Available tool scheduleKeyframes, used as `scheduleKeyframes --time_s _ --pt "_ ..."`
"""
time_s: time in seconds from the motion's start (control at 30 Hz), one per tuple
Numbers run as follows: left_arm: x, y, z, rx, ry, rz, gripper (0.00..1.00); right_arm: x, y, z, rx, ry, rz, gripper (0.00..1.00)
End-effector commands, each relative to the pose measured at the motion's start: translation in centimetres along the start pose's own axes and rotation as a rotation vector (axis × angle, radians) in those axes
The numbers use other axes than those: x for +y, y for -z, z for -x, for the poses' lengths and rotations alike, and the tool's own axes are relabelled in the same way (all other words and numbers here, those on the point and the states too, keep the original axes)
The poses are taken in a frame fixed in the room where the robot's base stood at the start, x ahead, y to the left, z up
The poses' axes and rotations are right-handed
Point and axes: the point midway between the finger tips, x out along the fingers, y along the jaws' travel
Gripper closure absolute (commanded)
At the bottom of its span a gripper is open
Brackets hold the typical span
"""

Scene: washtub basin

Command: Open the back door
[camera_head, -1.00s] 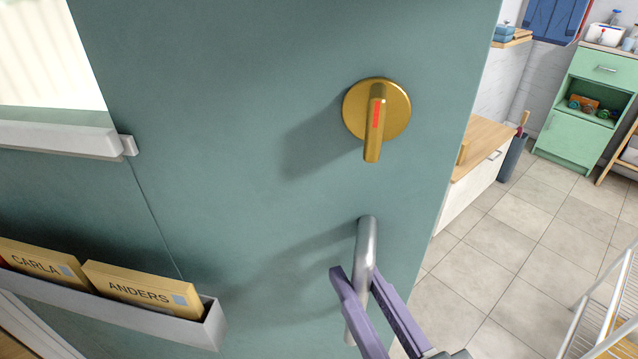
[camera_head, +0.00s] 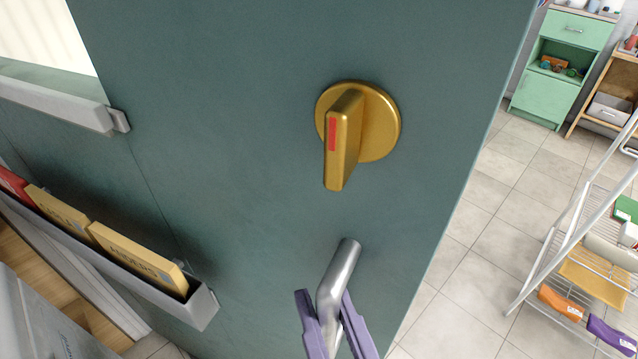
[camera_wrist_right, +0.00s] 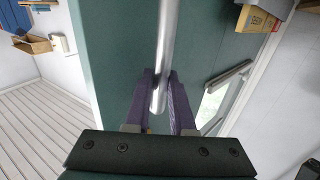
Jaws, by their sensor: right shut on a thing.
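The back door (camera_head: 230,60) is a dark green panel filling the middle of the head view, with floor showing past its right edge. A brass turn knob (camera_head: 365,125) with a red mark sits on it, its grip pointing down. Below it is a silver bar handle (camera_head: 340,275). My right gripper (camera_head: 330,310), with purple fingers, is shut on the handle. In the right wrist view the handle (camera_wrist_right: 168,45) runs down between the fingers of the right gripper (camera_wrist_right: 163,95). My left gripper is not in view.
A grey letter rack (camera_head: 110,265) with envelopes is on the door at the left. A white wire rack (camera_head: 580,235) with several items stands at the right. A green cabinet (camera_head: 550,85) and a wooden shelf (camera_head: 610,90) stand farther back. Tiled floor (camera_head: 480,230) between them is clear.

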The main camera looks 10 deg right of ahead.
Motion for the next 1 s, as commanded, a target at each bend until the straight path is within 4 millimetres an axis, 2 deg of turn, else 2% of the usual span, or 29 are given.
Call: scheduleKeyframes --time_s 0.4,0.43,0.7,1.0 --pt "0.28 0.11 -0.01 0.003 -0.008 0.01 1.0 -0.39 -0.16 0.04 -0.006 0.01 0.0 1.0" --pt "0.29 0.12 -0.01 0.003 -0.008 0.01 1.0 -0.38 -0.16 0.04 -0.006 0.01 0.0 0.77" --pt "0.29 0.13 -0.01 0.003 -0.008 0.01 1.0 -0.25 -0.11 0.04 -0.004 0.006 0.0 0.48" --pt "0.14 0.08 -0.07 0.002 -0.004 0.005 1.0 -0.17 -0.18 0.53 -0.005 0.005 0.0 0.48"
